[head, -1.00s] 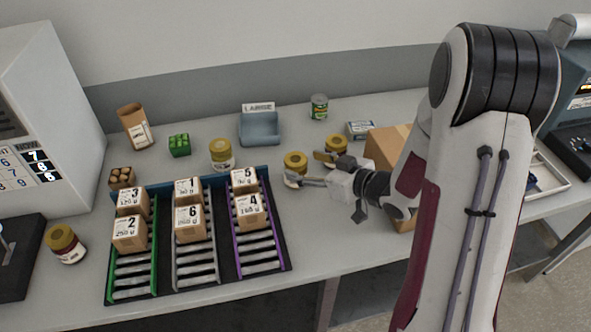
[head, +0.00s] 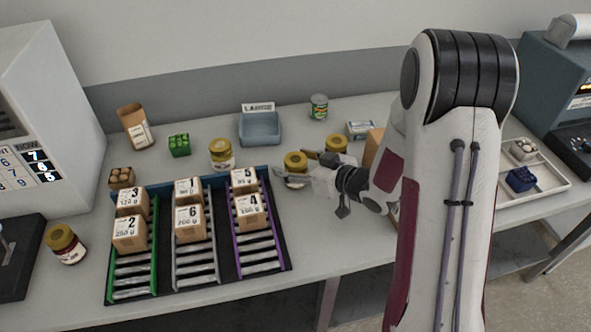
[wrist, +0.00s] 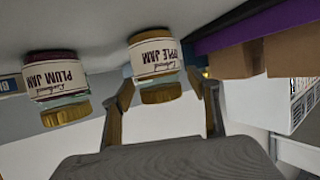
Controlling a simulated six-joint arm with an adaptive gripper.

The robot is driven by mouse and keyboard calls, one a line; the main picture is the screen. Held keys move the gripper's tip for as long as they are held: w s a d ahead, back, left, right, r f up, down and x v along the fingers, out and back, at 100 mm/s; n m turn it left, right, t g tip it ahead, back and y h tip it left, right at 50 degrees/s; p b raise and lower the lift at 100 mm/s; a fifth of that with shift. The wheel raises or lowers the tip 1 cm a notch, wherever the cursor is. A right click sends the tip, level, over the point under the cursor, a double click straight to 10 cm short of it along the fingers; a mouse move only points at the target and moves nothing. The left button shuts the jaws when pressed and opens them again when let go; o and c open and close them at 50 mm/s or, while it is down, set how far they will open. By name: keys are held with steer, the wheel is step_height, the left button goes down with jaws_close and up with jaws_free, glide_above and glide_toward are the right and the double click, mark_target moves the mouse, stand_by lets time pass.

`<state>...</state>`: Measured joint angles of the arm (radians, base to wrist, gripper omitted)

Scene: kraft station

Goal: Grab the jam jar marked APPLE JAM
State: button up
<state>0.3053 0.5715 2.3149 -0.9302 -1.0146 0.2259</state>
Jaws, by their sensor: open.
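The APPLE JAM jar (head: 295,160) has a gold lid and stands on the table right of the lanes. In the wrist view, which is upside down, its label reads partly "PPLE JAM" (wrist: 154,56). My gripper (head: 299,170) is open, with one finger on each side of this jar; it also shows in the wrist view (wrist: 163,84). I cannot tell whether a finger touches the jar. The PLUM JAM jar (wrist: 54,78) stands outside the fingers; in the head view a gold-lidded jar (head: 337,145) stands behind my gripper to the right.
Roller lanes (head: 137,281) with several numbered boxes lie just left of my gripper. Other gold-lidded jars stand behind the lanes (head: 221,154) and at far left (head: 65,244).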

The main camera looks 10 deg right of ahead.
steer(key=c, duration=1.5)
steer(key=shift+r, duration=0.1)
jaws_close()
steer(key=shift+r, duration=4.95)
